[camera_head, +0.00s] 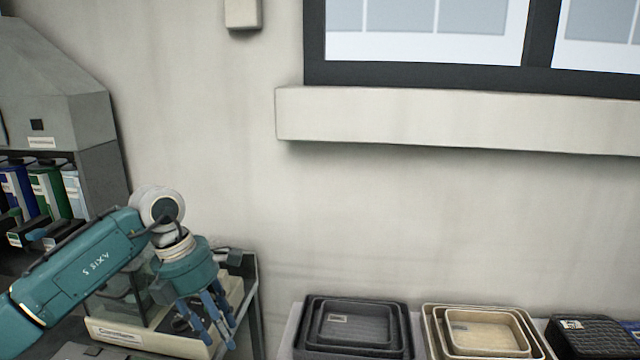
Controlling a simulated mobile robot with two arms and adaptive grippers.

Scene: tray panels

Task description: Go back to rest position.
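My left arm comes in from the lower left, teal, with its wrist bent down. My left gripper (218,333) hangs from it with blue fingers pointing down. The fingers look apart, and nothing shows between them. It is in front of a cream-coloured bench device (125,333) and partly hides it; I cannot tell whether they touch. My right gripper is not in view.
A stack of dark trays (400,338) and a stack of beige trays (432,328) stand at the lower right, beside a dark patterned box (590,336). A window ledge (450,118) juts from the wall.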

